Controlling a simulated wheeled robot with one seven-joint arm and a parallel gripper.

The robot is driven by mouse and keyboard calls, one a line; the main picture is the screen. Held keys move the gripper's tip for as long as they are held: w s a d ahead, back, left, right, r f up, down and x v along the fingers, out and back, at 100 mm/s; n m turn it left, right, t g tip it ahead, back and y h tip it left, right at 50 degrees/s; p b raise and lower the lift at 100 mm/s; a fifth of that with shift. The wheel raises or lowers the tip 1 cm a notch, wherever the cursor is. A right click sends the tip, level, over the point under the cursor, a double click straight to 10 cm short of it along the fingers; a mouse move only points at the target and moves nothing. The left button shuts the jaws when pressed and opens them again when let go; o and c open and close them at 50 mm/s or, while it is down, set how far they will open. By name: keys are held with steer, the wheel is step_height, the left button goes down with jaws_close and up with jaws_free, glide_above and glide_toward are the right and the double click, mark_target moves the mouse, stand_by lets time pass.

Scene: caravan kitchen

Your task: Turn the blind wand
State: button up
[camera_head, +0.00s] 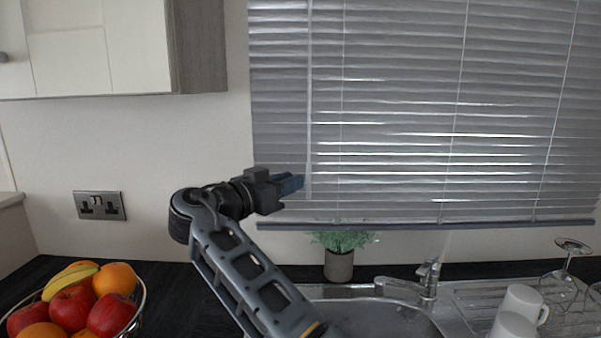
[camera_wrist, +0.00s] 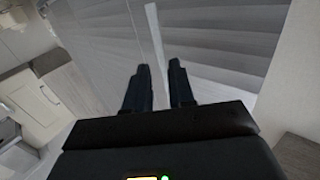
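The blind wand (camera_head: 309,100) is a thin pale rod hanging upright in front of the left part of the closed grey blind (camera_head: 400,110). My gripper (camera_head: 293,184) is near the wand's lower end, its blue fingers pointing right towards it. In the wrist view the two dark fingers of my gripper (camera_wrist: 159,70) stand apart with a narrow gap. The wand (camera_wrist: 154,25) shows there as a pale strip running down towards that gap. I cannot tell whether it lies between the fingers or just beyond the tips; no firm contact shows.
Below the blind are a potted plant (camera_head: 339,262), a tap (camera_head: 428,278) and a sink (camera_head: 385,318). White mugs (camera_head: 522,303) and glasses stand on the drainer at right. A fruit bowl (camera_head: 136,310) is at lower left, under a wall cupboard (camera_head: 95,50).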

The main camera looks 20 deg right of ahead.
mark_target(307, 175)
steer(key=shift+p+x, duration=0.6)
steer(key=shift+x, duration=1.7)
jaws_close()
